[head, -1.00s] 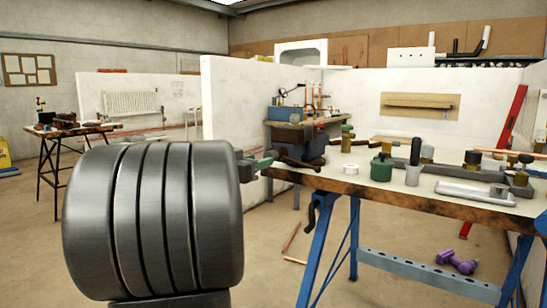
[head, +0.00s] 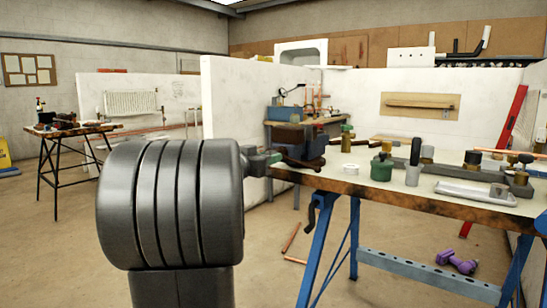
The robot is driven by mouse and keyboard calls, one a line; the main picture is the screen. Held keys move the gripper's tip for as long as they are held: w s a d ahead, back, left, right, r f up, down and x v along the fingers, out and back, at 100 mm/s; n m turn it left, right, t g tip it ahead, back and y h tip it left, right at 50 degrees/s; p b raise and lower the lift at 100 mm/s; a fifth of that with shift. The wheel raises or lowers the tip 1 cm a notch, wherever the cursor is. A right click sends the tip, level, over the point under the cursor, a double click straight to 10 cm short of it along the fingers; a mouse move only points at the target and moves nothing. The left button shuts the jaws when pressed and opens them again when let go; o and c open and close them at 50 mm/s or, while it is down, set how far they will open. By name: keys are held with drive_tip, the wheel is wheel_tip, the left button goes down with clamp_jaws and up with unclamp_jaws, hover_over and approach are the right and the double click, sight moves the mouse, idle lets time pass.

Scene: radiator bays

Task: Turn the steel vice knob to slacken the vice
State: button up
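The vice (head: 303,143), a dark brown and blue body, stands at the left end of the near workbench. A dark bar juts from its lower front. I cannot make out the steel knob clearly.
The near bench (head: 400,190) holds a white roll (head: 349,169), a green pot (head: 381,168), a grey cup (head: 413,175) and a steel tool (head: 475,192). A white partition (head: 233,110) stands behind my arm. Purple dumbbells (head: 456,262) and copper pipes lie on the floor.

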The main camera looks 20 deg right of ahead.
clamp_jaws()
drive_tip(key=n+p, duration=1.2)
drive_tip(key=n, duration=1.9)
drive_tip(key=shift+r, duration=0.15)
